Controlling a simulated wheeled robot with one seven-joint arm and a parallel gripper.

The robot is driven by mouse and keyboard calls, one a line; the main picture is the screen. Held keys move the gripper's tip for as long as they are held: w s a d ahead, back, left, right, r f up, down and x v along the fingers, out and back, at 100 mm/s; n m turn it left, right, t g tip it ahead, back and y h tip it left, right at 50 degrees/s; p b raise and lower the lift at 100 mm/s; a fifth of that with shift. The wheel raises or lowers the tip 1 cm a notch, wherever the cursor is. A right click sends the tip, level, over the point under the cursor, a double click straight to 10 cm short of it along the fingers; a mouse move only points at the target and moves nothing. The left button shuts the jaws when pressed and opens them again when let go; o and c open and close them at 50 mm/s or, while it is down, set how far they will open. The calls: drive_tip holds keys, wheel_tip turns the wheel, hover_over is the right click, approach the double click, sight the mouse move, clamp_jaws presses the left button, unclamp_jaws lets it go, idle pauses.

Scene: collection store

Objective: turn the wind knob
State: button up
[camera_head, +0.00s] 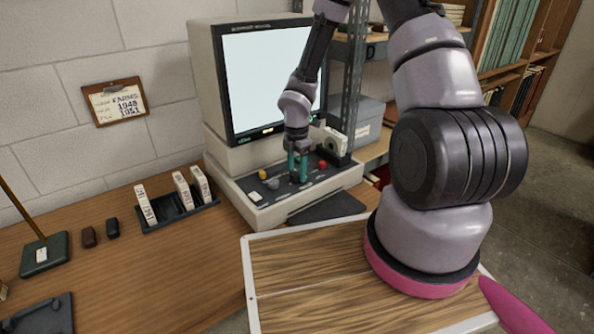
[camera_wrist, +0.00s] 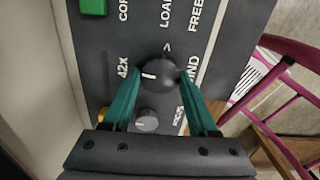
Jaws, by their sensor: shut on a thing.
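The microfilm reader (camera_head: 228,150) stands on the desk with its lit screen above a dark control panel (camera_head: 255,186). In the wrist view, a round black knob (camera_wrist: 158,76) with a short white mark on its left side sits on that panel. A partly hidden label ending in "ND" is beside it. My gripper (camera_wrist: 159,77) has its teal fingers on either side of this knob and is shut on it. In the head view my gripper (camera_head: 298,166) reaches down to the panel and mostly hides the knob.
A smaller grey knob (camera_wrist: 147,120) lies close by, between my fingers in the wrist view. A yellow button (camera_head: 263,174) and a red button (camera_head: 322,164) flank my gripper. A rack of white boxes (camera_head: 180,212) stands left of the reader.

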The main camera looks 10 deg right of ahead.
sight(297, 172)
drive_tip(key=m, duration=0.4)
drive_tip(key=shift+w, duration=0.1)
drive_tip(key=m, duration=0.4)
drive_tip(key=shift+m, duration=0.4)
drive_tip(key=m, duration=0.3)
drive_tip(key=shift+w+m, duration=0.1)
drive_tip(key=shift+m, duration=2.2)
drive_tip(key=o, duration=1.4)
drive_tip(key=shift+c, duration=0.2)
drive_tip(key=shift+r, duration=0.1)
wheel_tip(297, 172, up, 11)
